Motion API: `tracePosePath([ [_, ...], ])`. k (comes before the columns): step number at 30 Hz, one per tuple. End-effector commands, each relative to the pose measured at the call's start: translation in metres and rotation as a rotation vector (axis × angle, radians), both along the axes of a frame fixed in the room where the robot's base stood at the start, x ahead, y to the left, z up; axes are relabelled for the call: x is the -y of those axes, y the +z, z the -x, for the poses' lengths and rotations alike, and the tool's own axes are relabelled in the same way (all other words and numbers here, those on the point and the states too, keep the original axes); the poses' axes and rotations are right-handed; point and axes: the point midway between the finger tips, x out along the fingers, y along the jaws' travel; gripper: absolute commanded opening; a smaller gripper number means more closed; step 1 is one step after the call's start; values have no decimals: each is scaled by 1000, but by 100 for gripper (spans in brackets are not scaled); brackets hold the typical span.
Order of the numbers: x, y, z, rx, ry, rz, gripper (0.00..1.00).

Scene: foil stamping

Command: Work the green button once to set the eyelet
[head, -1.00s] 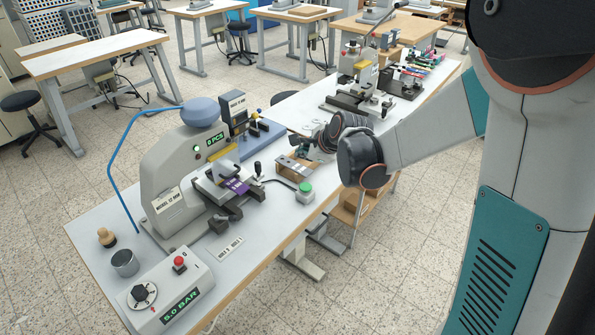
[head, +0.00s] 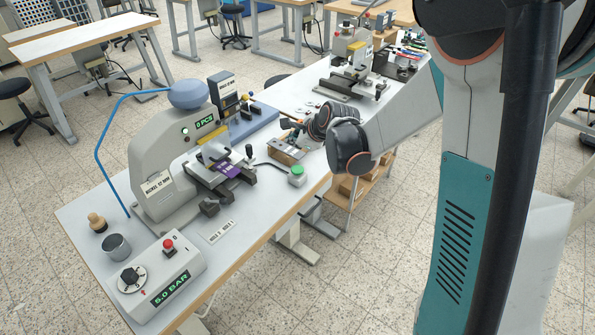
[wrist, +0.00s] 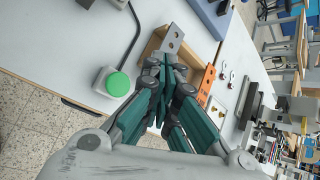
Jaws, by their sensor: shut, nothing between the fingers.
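The green button (head: 297,170) sits on a small grey box with a black cable, near the table's front edge. In the wrist view, the green button (wrist: 118,84) is left of my gripper (wrist: 168,66). My gripper is shut and empty, with its fingers over a wooden holder, apart from the button. In the head view its fingertips (head: 288,128) are small and partly hidden by my wrist. The grey press (head: 150,160) has a purple piece (head: 228,171) on its bed. The eyelet is too small to make out.
The wooden holder (head: 288,157) with metal plates stands right behind the button. A control box (head: 190,262) reading 5.0 BAR, with a red button, is at the table's near end. A metal cup (head: 117,246) and a stamp (head: 97,222) stand beside it. Another press (head: 352,65) stands farther back.

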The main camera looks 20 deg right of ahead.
Motion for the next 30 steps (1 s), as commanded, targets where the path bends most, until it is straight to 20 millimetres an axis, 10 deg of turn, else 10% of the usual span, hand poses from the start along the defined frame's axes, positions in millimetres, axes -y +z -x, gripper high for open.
tracePosePath([
  [15,0,-68,0,0,0,0,0],
  [30,0,-73,0,0,0,0,0],
])
